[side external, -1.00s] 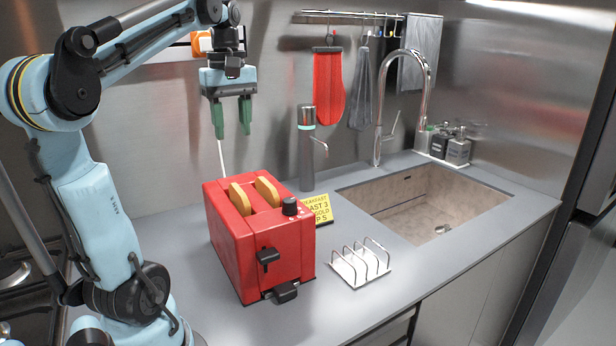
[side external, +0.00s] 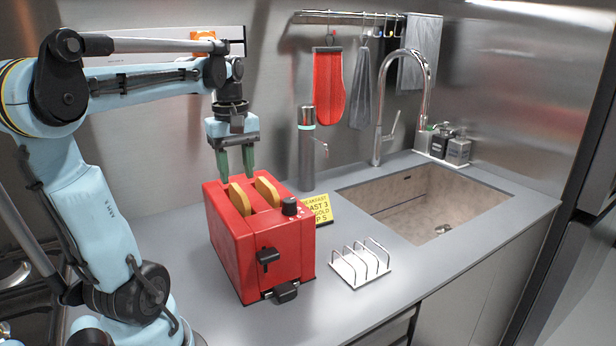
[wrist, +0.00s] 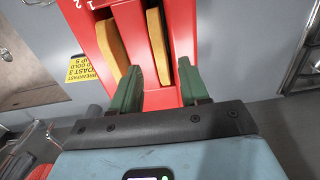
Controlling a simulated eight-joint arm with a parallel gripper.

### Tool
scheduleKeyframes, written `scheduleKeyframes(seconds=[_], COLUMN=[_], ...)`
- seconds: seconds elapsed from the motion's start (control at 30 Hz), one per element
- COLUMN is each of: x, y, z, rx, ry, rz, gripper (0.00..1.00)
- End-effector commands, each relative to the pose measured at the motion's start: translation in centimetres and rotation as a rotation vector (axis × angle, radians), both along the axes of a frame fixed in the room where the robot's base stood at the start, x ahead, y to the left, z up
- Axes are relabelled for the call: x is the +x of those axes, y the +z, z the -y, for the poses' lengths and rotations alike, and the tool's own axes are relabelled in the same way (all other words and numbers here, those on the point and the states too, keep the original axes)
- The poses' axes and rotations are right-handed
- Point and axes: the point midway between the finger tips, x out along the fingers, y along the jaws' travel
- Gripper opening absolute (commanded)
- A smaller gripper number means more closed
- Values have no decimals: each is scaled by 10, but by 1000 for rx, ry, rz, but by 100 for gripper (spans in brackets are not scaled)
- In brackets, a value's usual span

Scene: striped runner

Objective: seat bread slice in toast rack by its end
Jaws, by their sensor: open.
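Two bread slices stand upright in the slots of the red toaster (side external: 262,245), their tops showing. In the side view the left slice (side external: 240,199) is nearer my arm and the right slice (side external: 267,191) is nearer the knob. The wrist view also shows one slice (wrist: 110,48) and the other (wrist: 157,40). My gripper (side external: 236,176) is open and empty, fingers pointing down just above the back of the toaster. In the wrist view its green fingers (wrist: 159,85) lie near the slice ends. The toast rack (side external: 360,264), a wire frame on a white base, stands empty right of the toaster.
A dark cylindrical dispenser (side external: 306,150) stands near the wall. The sink (side external: 430,205) with its tall tap (side external: 425,90) is at the right. The counter around the rack is clear.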

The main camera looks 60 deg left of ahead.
Motion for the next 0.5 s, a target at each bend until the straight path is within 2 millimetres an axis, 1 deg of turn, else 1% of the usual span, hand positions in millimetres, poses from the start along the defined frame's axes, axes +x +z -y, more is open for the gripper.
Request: scheduleKeyframes(seconds=[0.03, 0.1, 0.23, 0.33, 0.5], x=[0, -1, -1, -1, -1], y=[-8, -17, -30, -35, -37], z=[1, 2, 2, 2, 2], rx=[0, 0, 0, 0, 0], ry=[0, 0, 0, 0, 0], rz=[0, 0, 0, 0, 0], gripper=[45, 45, 45, 45, 45])
